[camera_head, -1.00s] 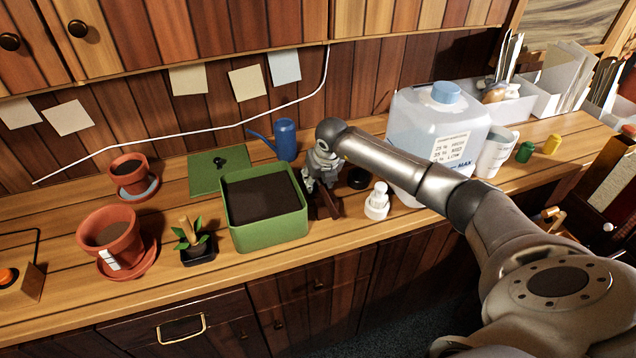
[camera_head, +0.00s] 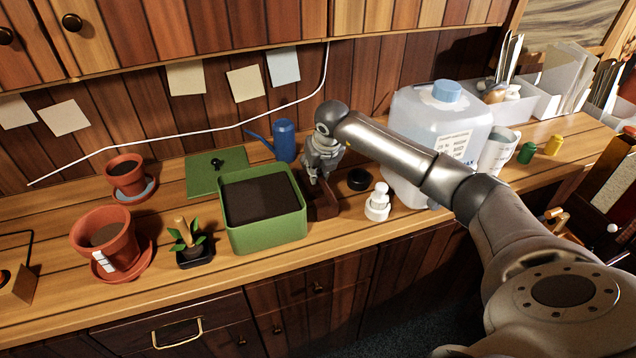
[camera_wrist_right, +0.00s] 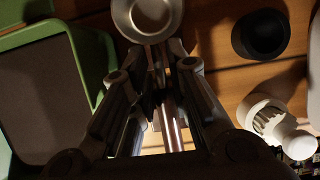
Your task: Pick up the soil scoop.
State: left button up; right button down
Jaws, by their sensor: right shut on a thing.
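The soil scoop shows in the right wrist view as a round metal cup (camera_wrist_right: 150,16) with a shiny metal shaft (camera_wrist_right: 172,130) running between my fingers. My right gripper (camera_head: 316,182) is shut on the scoop, just right of the green soil box (camera_head: 265,238). In the right wrist view, my right gripper (camera_wrist_right: 163,80) has its fingers on both sides of the scoop. In the head view the scoop is mostly hidden by the gripper. My left gripper is not in view.
A black round lid (camera_head: 358,180), a white bottle (camera_head: 377,203) and a large clear jug (camera_head: 405,130) stand to the right. A blue watering can (camera_head: 285,140) stands behind. A small potted plant (camera_head: 195,252) stands left of the box.

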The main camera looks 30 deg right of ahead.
jog(key=s+a+r+b, duration=0.5)
jog(key=s+a+r, duration=0.3)
jog(key=s, duration=0.3)
jog(key=shift+v, duration=0.85)
